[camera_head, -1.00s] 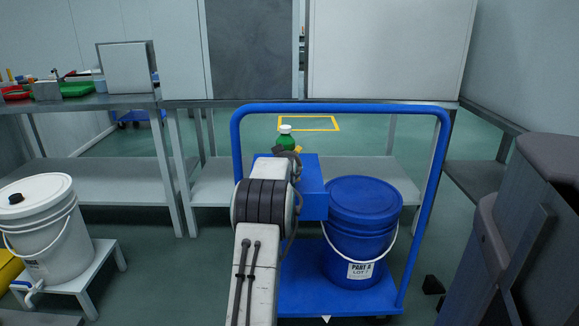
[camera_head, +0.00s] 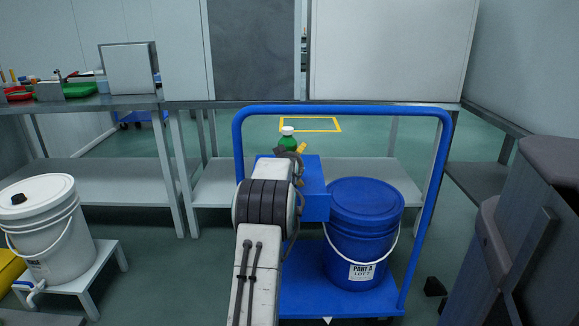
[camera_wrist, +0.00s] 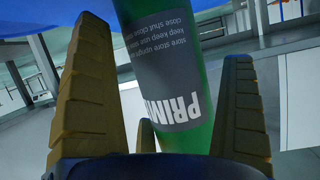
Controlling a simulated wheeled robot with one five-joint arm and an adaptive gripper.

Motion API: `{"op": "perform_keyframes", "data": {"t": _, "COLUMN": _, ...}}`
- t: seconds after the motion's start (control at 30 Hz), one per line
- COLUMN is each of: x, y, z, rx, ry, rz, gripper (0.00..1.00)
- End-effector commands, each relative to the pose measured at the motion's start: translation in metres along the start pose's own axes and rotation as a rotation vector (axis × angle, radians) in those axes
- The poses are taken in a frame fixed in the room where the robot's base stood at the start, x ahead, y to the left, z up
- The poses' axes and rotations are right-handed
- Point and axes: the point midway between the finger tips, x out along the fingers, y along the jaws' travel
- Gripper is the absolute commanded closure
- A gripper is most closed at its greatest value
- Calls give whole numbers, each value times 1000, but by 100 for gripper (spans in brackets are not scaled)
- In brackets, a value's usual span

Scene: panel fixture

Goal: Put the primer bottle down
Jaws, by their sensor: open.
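The primer bottle is green with a white cap and shows in the head view (camera_head: 288,140) just beyond my wrist, its lower part hidden. In the wrist view the bottle (camera_wrist: 180,75) stands between my fingers, with its grey label upside down in the picture. My gripper (camera_wrist: 168,45) is open, with one yellow finger on each side of the bottle. A gap shows at the left finger; I cannot tell whether the right finger touches. A blue surface (camera_wrist: 35,14) lies near the bottle's far end; I cannot tell whether they touch.
A blue cart (camera_head: 236,128) with a tall handle carries a blue lidded bucket (camera_head: 362,215) and a blue raised block (camera_head: 316,190) beside my wrist. A white bucket (camera_head: 45,225) stands on a low stand at left. Steel benches (camera_head: 85,172) run behind.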

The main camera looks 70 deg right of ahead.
Motion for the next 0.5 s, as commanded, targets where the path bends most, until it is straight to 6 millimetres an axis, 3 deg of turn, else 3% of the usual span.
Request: {"op": "perform_keyframes", "data": {"t": 0.5, "x": -65, "y": 0, "z": -1, "rx": 0, "ry": 0, "rz": 0, "gripper": 0}}
